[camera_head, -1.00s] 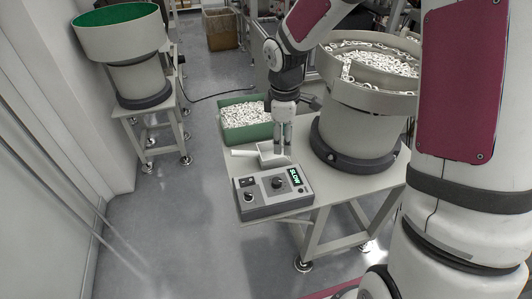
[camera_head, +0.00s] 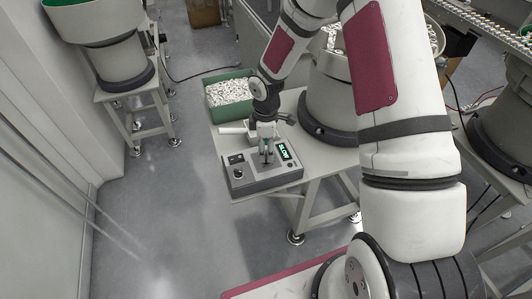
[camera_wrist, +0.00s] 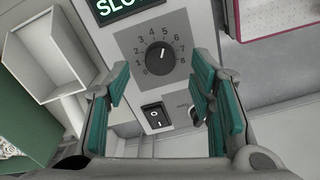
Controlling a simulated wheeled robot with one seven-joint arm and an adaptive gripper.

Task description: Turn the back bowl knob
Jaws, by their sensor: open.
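The control box (camera_head: 268,179) sits at the front of a bowl feeder's table. A display (camera_head: 284,152) on the box reads SLOW. My gripper (camera_head: 267,158) points down over the box at the dial. In the wrist view its teal-padded fingers are open, one on each side of the knob, with gaps to it. I cannot tell how far above the panel the tips are. In the head view the gripper hides the knob.
A black rocker switch (camera_wrist: 154,114) and a part-hidden silver knob lie close by the dial. A light grey scoop (camera_head: 232,130) lies behind the box, beside a green bin (camera_head: 229,101) of white rings. The big feeder bowl (camera_head: 328,121) stands right of my gripper.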

